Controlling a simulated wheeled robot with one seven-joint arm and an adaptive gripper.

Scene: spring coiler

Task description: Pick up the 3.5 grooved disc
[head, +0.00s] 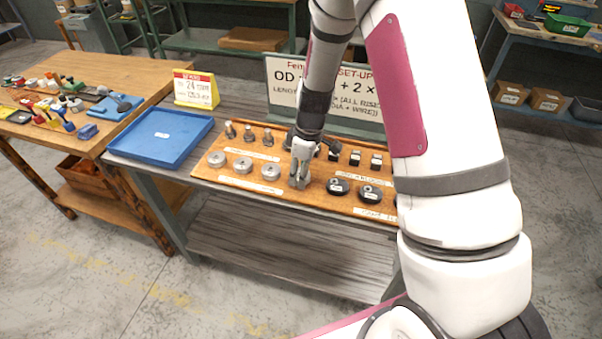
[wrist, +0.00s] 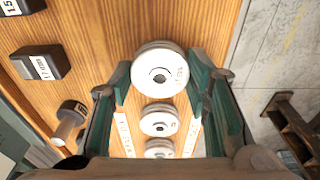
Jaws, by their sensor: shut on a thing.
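A pale metal grooved disc (wrist: 160,68) with a dark centre hole sits between the fingertips of my gripper (wrist: 160,78) in the wrist view. Its marking is too small to read. In the head view my gripper (head: 299,182) points down at the wooden board (head: 230,182), at the right end of the row of discs, and hides the held disc there. The fingers are shut on the disc's sides. I cannot tell whether it is clear of the board.
More discs (head: 271,172) stand left of my gripper, with metal pegs (head: 248,133) behind. Black round parts (head: 338,187) lie close on the right. A blue tray (head: 162,137) with bare space is at the left, by a yellow sign (head: 196,89).

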